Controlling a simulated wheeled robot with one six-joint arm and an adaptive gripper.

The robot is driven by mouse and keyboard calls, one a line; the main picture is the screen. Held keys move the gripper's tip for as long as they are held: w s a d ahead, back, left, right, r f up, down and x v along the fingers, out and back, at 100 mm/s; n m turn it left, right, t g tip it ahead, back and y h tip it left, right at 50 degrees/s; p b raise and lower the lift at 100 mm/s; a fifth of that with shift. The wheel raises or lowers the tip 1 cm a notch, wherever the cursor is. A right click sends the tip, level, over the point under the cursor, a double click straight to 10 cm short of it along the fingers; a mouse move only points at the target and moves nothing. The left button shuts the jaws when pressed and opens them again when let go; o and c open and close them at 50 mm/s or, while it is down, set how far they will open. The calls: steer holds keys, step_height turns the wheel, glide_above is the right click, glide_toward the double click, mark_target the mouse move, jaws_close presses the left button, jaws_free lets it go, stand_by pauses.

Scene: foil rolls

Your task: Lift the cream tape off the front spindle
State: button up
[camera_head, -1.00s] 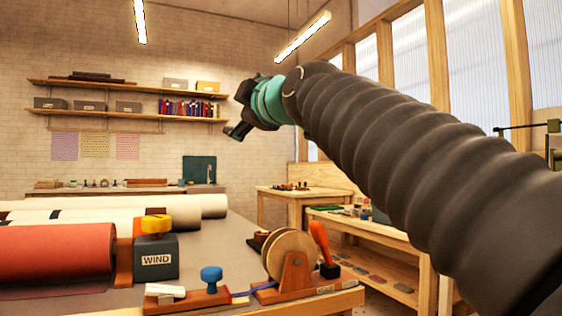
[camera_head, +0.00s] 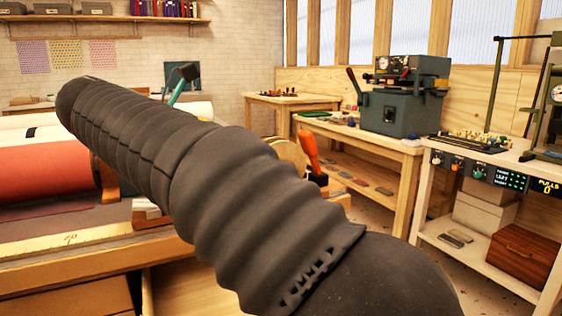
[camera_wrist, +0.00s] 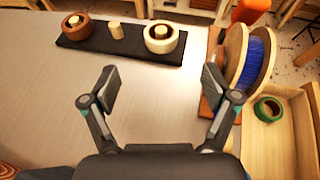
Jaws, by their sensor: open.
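In the wrist view, the cream tape (camera_wrist: 161,38) is a pale ring around a wooden spindle at the right end of a dark base (camera_wrist: 90,42). A brown tape (camera_wrist: 77,31) sits around the spindle at the left end, and the middle spindle (camera_wrist: 116,31) is bare. My gripper (camera_wrist: 160,84) is open and empty, its fingers spread wide over the grey bench top (camera_wrist: 70,110). The cream tape lies beyond the fingertips, roughly centred between them, with a gap. In the head view my arm hides the tapes and most of the gripper.
In the wrist view, a reel with blue ribbon (camera_wrist: 258,58) stands close by the right finger, and a green ring (camera_wrist: 268,109) lies in a wooden tray at right. The head view shows an orange handle (camera_head: 309,150) and a red roll (camera_head: 45,175).

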steer(key=b+x, duration=0.2)
steer(key=x, duration=1.1)
steer(key=shift+w+d+f, duration=0.1)
steer(key=shift+w+d, duration=0.1)
steer(key=shift+d, duration=0.1)
steer(key=c, duration=1.3)
